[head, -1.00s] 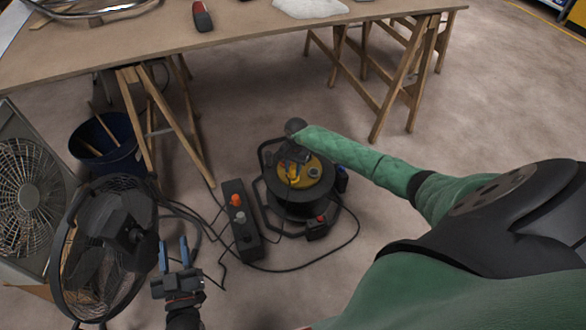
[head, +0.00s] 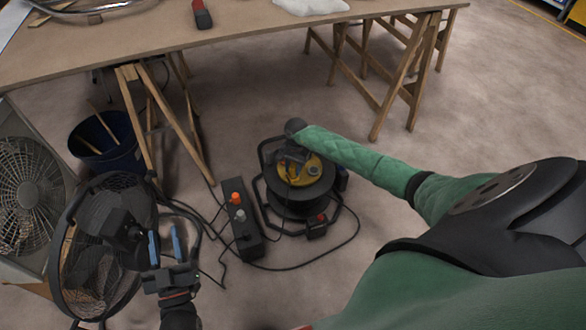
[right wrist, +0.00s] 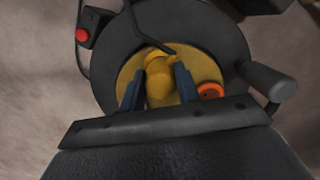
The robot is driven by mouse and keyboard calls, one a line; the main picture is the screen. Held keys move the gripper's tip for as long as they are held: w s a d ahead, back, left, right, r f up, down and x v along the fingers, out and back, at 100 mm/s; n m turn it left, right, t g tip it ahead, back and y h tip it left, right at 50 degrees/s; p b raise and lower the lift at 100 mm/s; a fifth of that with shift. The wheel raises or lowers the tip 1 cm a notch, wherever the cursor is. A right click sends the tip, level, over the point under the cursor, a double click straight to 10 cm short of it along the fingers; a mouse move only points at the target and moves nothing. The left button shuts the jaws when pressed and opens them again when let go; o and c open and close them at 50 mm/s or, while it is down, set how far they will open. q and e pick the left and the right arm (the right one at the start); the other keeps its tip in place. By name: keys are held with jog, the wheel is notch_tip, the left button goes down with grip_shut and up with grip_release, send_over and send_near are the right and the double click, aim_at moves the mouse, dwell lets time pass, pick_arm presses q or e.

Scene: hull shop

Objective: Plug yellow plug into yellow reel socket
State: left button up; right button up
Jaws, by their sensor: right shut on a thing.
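The yellow plug (right wrist: 160,88) is between the blue fingers of my right gripper (right wrist: 164,72), which is shut on it. A dark cable leaves the plug at its far end. Plug and fingers are over the yellow face (right wrist: 208,68) of the black cable reel (head: 300,202). The socket under the plug is hidden, so I cannot tell whether the plug is seated. An orange-ringed round fitting (right wrist: 210,91) lies just right of the fingers. In the head view my right gripper (head: 291,166) points down at the reel. My left gripper (head: 166,246) is open and empty, left of the reel.
A black power box (head: 244,238) with an orange and a grey knob-like top stands left of the reel. Cables loop on the floor. A black round fan (head: 100,240), a box fan (head: 25,190) and a blue bucket (head: 112,150) stand left. A wooden table (head: 230,40) is behind.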

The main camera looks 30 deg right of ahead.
pick_arm(q)
jog(key=shift+f, duration=0.35)
dwell(0.4)
jog(key=shift+f+b, duration=0.55)
jog(key=shift+b, duration=0.15)
dwell(1.4)
jog(key=shift+f+b, duration=0.55)
pick_arm(e)
jog(key=shift+f, duration=0.65)
jog(key=o, duration=1)
jog(key=shift+r, duration=0.15)
jog(key=r, duration=0.5)
jog(key=d+r+p, duration=0.1)
jog(key=r, duration=0.1)
jog(key=shift+w+r, duration=0.25)
jog(key=shift+w, duration=0.05)
pick_arm(q)
jog(key=shift+r, duration=0.45)
